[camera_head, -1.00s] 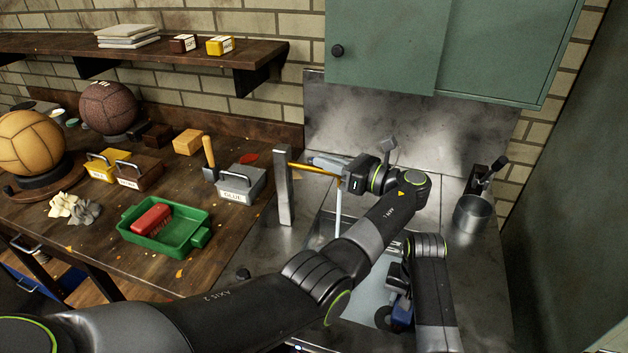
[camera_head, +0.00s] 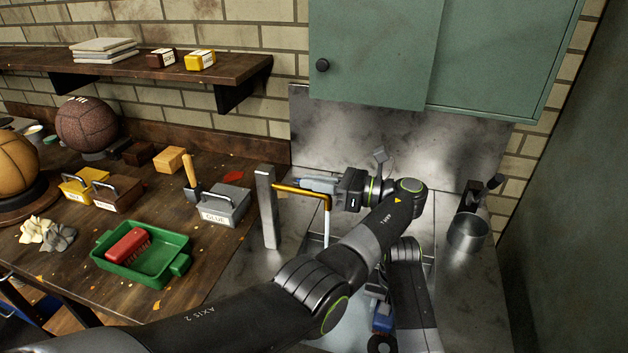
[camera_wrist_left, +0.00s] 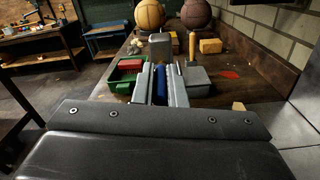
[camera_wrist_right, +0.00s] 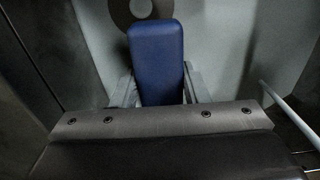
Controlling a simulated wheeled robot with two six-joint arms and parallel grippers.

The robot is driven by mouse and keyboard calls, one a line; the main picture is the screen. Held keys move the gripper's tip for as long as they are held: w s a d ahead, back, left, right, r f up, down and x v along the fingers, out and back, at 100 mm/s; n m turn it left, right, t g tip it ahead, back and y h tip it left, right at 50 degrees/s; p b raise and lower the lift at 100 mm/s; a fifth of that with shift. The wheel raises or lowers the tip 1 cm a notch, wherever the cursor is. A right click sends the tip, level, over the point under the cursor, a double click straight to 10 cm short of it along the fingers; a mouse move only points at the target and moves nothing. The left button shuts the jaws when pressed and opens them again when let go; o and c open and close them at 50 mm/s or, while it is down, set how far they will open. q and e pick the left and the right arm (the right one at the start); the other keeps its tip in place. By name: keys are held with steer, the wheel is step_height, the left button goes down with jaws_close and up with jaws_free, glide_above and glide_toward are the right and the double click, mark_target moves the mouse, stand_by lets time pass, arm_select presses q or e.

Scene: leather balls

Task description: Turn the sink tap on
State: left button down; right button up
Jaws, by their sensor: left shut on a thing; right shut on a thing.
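The sink tap has a grey upright post (camera_head: 267,212) with a brass-coloured spout (camera_head: 300,188). A thin pale stream (camera_head: 327,222) runs straight down from the spout's end. My left gripper (camera_head: 318,184) is at the spout, fingers toward the post. In the left wrist view its fingers are shut on a narrow blue piece (camera_wrist_left: 160,85) in front of the post's grey top (camera_wrist_left: 160,45). My right gripper (camera_head: 376,294) is low over the sink, shut on a blue block (camera_wrist_right: 157,62). The block also shows in the head view (camera_head: 383,318). My left arm hides much of the sink.
A green tray (camera_head: 165,265) with a red brush (camera_head: 128,246) and a grey glue box (camera_head: 222,203) stand on the bench left of the tap. A metal pot (camera_head: 468,233) is at the right. A green cupboard (camera_head: 380,50) hangs above the sink.

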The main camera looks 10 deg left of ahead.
arm_select(q)
steer(key=shift+f, duration=0.1)
steer(key=c, duration=1.5)
jaws_free()
steer(key=shift+r, duration=0.6)
step_height(320, 180, up, 9)
steer(key=shift+f, duration=0.1)
arm_select(e)
steer(key=shift+f, duration=0.15)
